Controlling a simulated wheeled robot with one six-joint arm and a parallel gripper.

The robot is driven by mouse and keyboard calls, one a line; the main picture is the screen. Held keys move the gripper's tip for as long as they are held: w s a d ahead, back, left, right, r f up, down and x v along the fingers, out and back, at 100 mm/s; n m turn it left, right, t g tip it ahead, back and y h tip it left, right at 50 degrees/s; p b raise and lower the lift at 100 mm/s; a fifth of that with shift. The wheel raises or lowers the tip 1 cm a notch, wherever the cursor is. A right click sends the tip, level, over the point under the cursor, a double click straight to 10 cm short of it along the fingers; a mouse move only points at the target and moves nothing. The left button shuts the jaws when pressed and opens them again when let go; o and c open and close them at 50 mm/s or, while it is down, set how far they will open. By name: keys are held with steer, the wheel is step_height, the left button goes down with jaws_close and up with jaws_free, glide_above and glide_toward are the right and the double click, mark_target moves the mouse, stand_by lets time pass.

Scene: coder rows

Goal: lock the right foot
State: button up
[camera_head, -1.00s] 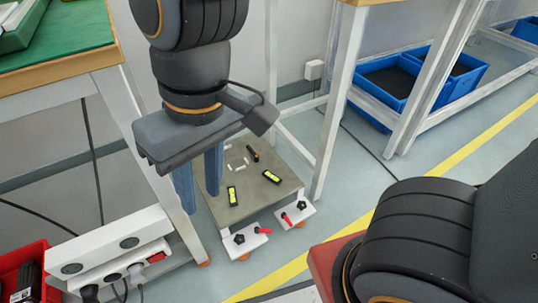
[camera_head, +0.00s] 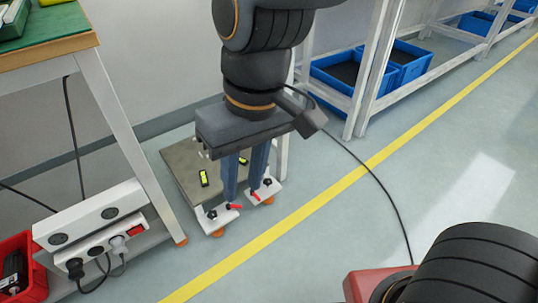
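A low cart with a grey top plate (camera_head: 182,165) has two white feet at its front edge, each with a black knob and a red lever. The right foot (camera_head: 268,187) has its red lever (camera_head: 249,187) pointing left and up. The left foot (camera_head: 212,220) has its lever (camera_head: 234,206) pointing right. My gripper (camera_head: 244,192) points down in front of the cart, its two blue fingers apart with a gap between them. The fingertips overlap the area around the right foot's lever in the picture; I cannot tell if they touch it. The fingers and gripper body hide part of the plate.
A yellow-black level (camera_head: 203,178) lies on the plate. A workbench leg (camera_head: 130,150) stands to the left, with a white socket box (camera_head: 92,215) and a red bin (camera_head: 25,270). Shelving with blue crates (camera_head: 345,78) is behind right.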

steer(key=w+a+f, duration=0.3)
steer(key=w+f, duration=0.4)
steer(key=w, duration=0.5)
steer(key=h+b, duration=0.2)
glide_above(258, 197)
step_height(258, 197, down, 30)
step_height(258, 197, down, 8)
steer(key=b, duration=0.3)
steer(key=shift+b, duration=0.3)
jaws_close()
